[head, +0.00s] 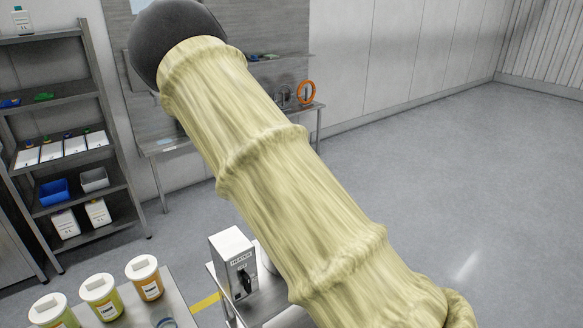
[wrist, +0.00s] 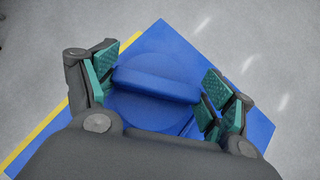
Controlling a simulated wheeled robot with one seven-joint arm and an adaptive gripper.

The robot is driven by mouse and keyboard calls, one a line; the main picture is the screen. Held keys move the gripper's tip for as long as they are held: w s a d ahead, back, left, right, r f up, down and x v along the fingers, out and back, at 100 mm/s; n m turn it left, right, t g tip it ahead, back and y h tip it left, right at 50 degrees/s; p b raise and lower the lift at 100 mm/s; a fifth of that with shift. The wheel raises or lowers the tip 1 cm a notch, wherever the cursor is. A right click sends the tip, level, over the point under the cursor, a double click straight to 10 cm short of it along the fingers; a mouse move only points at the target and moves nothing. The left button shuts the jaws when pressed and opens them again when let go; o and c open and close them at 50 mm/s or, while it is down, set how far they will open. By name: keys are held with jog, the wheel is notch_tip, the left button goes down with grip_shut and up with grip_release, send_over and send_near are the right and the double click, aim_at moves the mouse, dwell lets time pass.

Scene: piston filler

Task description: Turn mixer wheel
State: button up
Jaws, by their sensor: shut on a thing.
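In the wrist view a blue round wheel (wrist: 150,108) with a raised bar across it lies on a blue square panel, and appears to be the mixer wheel. My gripper (wrist: 158,84) is over it, with a green-padded finger at each end of the raised bar. The fingers are shut on the bar, gripping it lengthwise. The lower part of the wheel is hidden by my gripper's body. In the head view neither the wheel nor my gripper shows; my pale-yellow sleeved arm covers the middle.
A grey heater box (head: 234,265) with a black knob stands beside my arm. Several labelled tubs (head: 101,298) stand on a table at lower left. A shelf rack (head: 75,95) is at left, and an orange ring (head: 306,93) is at the back. The floor at right is clear.

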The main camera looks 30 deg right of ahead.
jog(key=m+g+h+p, duration=0.1)
jog(key=m+g+p, duration=0.1)
jog(key=shift+s+m+p, duration=0.1)
jog(key=shift+m+p, duration=0.25)
jog(key=shift+m, duration=0.05)
jog(key=m+g+p, duration=0.1)
jog(key=m+g, duration=0.1)
jog(key=shift+f+m, duration=0.2)
jog(key=shift+m, duration=0.2)
jog(key=m+g, duration=0.3)
jog(key=m, duration=0.1)
jog(key=shift+f+b, duration=0.15)
jog(key=shift+b, duration=0.25)
jog(key=shift+m+g+y+b, duration=0.4)
jog(key=shift+m+g, duration=0.7)
jog(key=shift+m, duration=0.3)
jog(key=o, duration=0.8)
jog(key=shift+o, duration=0.7)
